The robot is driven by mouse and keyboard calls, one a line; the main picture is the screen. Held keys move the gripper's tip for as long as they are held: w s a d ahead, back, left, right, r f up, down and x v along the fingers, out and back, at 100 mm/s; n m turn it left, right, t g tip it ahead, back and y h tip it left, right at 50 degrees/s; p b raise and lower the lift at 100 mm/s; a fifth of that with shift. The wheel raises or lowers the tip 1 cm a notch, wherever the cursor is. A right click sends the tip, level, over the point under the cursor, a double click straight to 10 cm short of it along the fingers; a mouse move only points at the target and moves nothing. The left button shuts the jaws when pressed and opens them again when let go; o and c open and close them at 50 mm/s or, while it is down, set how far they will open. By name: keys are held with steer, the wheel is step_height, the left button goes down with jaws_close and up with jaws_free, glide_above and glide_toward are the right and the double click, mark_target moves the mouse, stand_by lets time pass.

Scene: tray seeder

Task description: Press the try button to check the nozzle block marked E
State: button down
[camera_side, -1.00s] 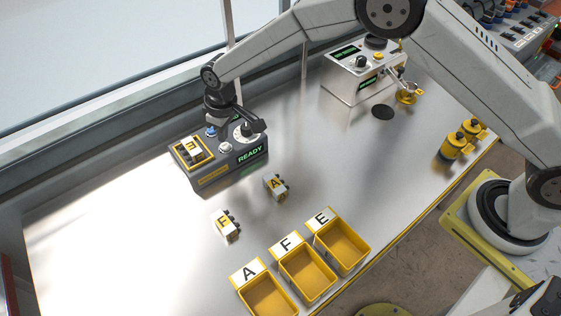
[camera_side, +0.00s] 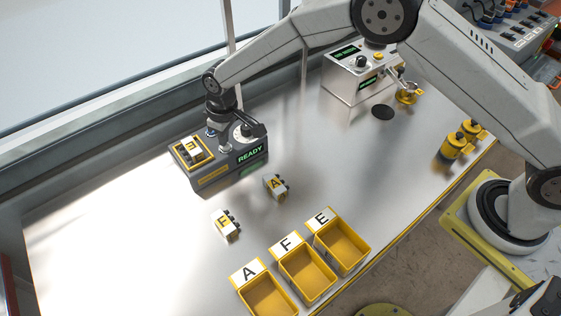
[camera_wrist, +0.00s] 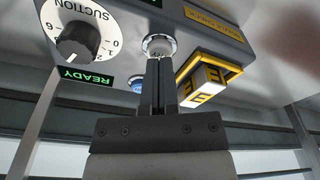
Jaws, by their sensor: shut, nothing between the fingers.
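The grey test unit (camera_side: 225,172) stands at the back left of the table with a green READY display. A block marked E (camera_side: 191,148) sits in its yellow-framed seat; the block also shows in the wrist view (camera_wrist: 205,84). A pale round button (camera_wrist: 160,45) in a metal ring is on the unit's top, beside a blue button (camera_wrist: 138,87) and a SUCTION dial (camera_wrist: 82,38). My gripper (camera_wrist: 160,58) is shut and empty. Its fingertips are at the pale button and seem to touch it; I cannot tell whether it is pushed down.
Blocks marked A (camera_side: 276,187) and apparently F (camera_side: 226,224) lie on the table in front of the unit. Yellow bins labelled A (camera_side: 268,300), F (camera_side: 307,278) and E (camera_side: 342,250) line the front edge. Another device (camera_side: 352,80) stands at the back right.

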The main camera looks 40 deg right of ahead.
steer(key=shift+f, duration=0.5)
steer(key=shift+r, duration=0.1)
stand_by(0.4)
step_height(320, 180, up, 8)
stand_by(1.2)
stand_by(0.3)
steer(key=s+d+r+m, duration=0.35)
steer(key=s+d, duration=0.55)
steer(key=d, duration=0.6)
steer(key=s+d+m, duration=0.1)
steer(key=s+d, duration=0.3)
steer(key=s, duration=0.4)
steer(key=s+d+m+t, duration=0.1)
steer(key=s+d, duration=0.4)
steer(key=s, duration=0.3)
steer(key=shift+s+r+h, duration=0.15)
steer(key=shift+h, duration=0.15)
